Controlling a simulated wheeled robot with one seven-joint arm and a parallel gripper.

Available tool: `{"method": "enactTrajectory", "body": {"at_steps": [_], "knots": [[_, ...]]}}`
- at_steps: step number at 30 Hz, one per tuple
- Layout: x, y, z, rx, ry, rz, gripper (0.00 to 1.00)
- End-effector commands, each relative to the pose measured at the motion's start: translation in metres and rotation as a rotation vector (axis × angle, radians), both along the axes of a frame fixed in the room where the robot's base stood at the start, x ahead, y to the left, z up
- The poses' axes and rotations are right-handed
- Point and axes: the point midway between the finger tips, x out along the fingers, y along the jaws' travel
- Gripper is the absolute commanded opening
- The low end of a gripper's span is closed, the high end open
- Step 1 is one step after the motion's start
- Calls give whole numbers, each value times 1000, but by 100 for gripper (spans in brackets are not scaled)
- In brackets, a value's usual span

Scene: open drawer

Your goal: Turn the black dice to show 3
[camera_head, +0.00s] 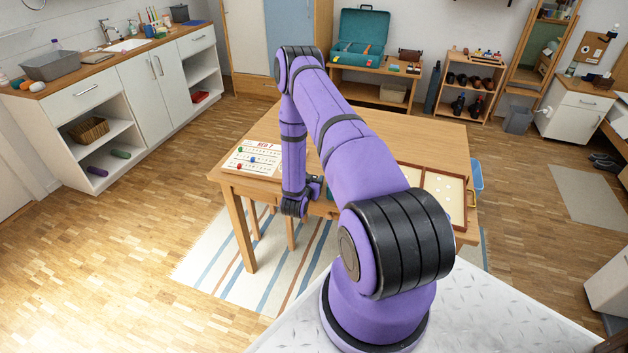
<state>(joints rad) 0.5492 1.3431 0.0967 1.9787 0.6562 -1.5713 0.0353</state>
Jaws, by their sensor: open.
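I cannot make out the black dice in this view. My purple arm stands in front of the wooden table (400,130) and hides much of its middle and near side. The forearm hangs down to the wrist at the table's near edge. My gripper's fingers cannot be seen beyond the wrist. A brown-framed game box (468,206) with a pale inside lies open on the right of the table. Small pale pieces show in it, but their faces are too small to read.
A white printed board (252,158) with red lettering and small coloured pieces lies at the table's left. The back of the tabletop is bare. A blue container (477,176) shows beside the right edge. A striped rug (225,257) lies under the table.

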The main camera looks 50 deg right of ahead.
Motion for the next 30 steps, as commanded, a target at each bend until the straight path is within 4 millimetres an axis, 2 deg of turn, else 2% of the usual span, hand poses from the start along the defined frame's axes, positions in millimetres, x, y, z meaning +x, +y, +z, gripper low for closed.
{"method": "enactTrajectory", "body": {"at_steps": [7, 8, 12, 15, 30], "knots": [[1, -2, -1, 1, 1, 0, 55], [1, -2, -1, 1, 1, 0, 53], [1, -2, -1, 1, 1, 0, 21], [1, -2, -1, 1, 1, 0, 3], [1, -2, 5, 0, 0, 1, 0]]}}
